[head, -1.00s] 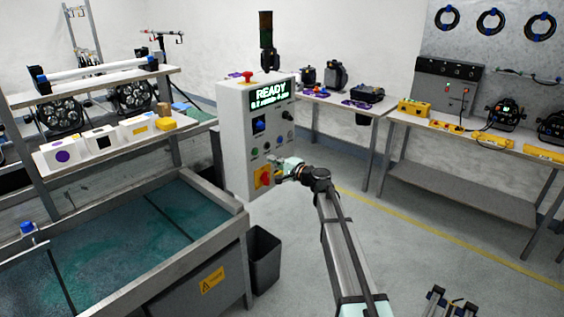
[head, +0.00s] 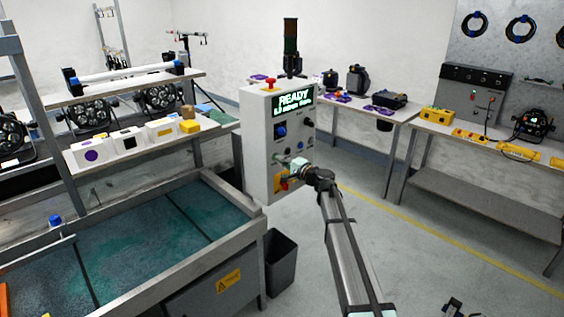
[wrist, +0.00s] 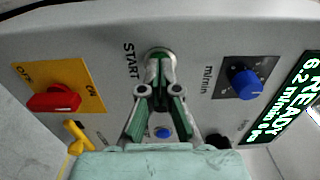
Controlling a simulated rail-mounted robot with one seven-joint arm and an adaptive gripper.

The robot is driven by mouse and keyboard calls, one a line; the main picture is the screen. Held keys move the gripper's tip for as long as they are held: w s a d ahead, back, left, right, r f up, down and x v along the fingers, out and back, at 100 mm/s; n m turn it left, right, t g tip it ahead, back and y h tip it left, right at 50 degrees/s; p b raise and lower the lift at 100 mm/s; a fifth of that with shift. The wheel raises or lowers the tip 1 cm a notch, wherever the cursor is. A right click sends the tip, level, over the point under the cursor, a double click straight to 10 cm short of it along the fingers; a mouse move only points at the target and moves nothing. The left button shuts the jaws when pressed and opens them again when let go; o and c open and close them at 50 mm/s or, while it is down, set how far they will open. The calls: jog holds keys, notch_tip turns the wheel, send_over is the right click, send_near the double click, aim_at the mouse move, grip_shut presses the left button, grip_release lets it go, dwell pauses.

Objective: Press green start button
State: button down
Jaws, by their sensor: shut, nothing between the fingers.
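The green start button (wrist: 159,53) sits in a metal ring beside the word START on the grey control box (head: 256,140). My gripper (wrist: 158,74) is shut and empty, with its tips right at the button and covering part of it. I cannot tell whether the tips touch or press it. In the head view my gripper (head: 287,162) is at the lower front of the box and hides the button area. The lit display (head: 295,98) reads READY.
A red rotary switch on a yellow plate (wrist: 84,72) and a blue knob (wrist: 247,84) flank the button. A blue button (wrist: 162,132) shows between my fingers. A wash-like tank (head: 130,245) and a dark bin (head: 281,262) stand near the box.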

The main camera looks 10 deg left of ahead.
jog(key=shift+w+a+r+b, duration=0.25)
jog(key=shift+w+a+b, duration=0.35)
jog(key=shift+b, duration=0.35)
jog(key=b+v, duration=0.4)
jog(key=v, duration=1.1)
jog(key=shift+f, duration=0.2)
jog(key=shift+a, duration=0.1)
